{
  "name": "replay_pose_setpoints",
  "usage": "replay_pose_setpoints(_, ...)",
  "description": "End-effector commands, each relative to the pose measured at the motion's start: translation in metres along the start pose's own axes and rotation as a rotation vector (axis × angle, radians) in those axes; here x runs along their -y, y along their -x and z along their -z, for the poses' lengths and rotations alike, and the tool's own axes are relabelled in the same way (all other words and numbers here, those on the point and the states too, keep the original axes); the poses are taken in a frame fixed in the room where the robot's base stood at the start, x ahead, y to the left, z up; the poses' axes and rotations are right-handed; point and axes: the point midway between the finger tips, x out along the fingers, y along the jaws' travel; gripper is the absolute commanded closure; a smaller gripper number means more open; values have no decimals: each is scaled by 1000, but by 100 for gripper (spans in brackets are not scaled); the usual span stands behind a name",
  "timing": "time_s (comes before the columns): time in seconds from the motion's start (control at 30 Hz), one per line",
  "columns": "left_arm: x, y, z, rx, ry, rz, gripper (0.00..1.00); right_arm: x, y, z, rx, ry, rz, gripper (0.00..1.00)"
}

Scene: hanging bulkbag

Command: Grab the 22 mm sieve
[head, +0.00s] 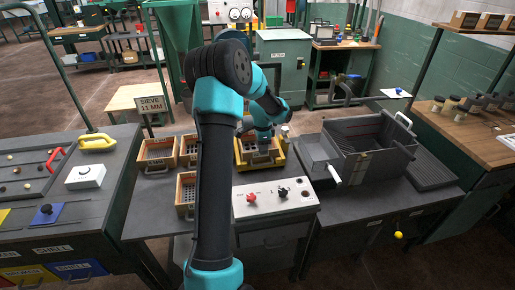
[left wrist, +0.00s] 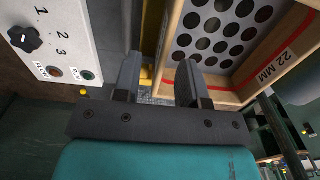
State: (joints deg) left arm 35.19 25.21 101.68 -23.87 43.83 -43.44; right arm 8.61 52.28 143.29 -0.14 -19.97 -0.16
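The 22 mm sieve (left wrist: 226,42) is a wooden-framed box with a plate of large round holes. Its wall carries a red stripe and the label "22 MM" in the left wrist view. In the head view a sieve (head: 246,158) sits in a yellow frame (head: 240,166), partly hidden by my left gripper (head: 264,146). In the left wrist view my left gripper (left wrist: 159,80) has its fingers apart, with the sieve's near corner and side wall close to and partly behind them. I cannot tell whether they touch it. My right gripper is not in view.
Other wooden sieve boxes (head: 157,153) stand to the left, near a sign reading "SIEVE 11 MM" (head: 150,104). A white control panel (head: 290,197) with knobs lies in front. A grey bin (head: 372,150) with handles stands to the right.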

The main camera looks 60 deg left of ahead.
Motion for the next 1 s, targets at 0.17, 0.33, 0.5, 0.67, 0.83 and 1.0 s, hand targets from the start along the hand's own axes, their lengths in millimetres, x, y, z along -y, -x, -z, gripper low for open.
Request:
replay_pose_setpoints(0.17,0,-4,0,-1,0,1,62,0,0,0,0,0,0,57)
replay_pose_setpoints(0.33,0,-4,0,-1,0,1,62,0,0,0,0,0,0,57)
replay_pose_setpoints(0.5,1,-12,-2,1,1,-1,62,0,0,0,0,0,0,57)
replay_pose_setpoints(0.67,4,-34,-5,2,1,-2,62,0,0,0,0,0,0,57)
replay_pose_setpoints(0.83,4,-52,-5,1,0,-1,62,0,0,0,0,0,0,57)
replay_pose_setpoints(1.0,4,-56,-4,-1,0,2,62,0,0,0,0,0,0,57)
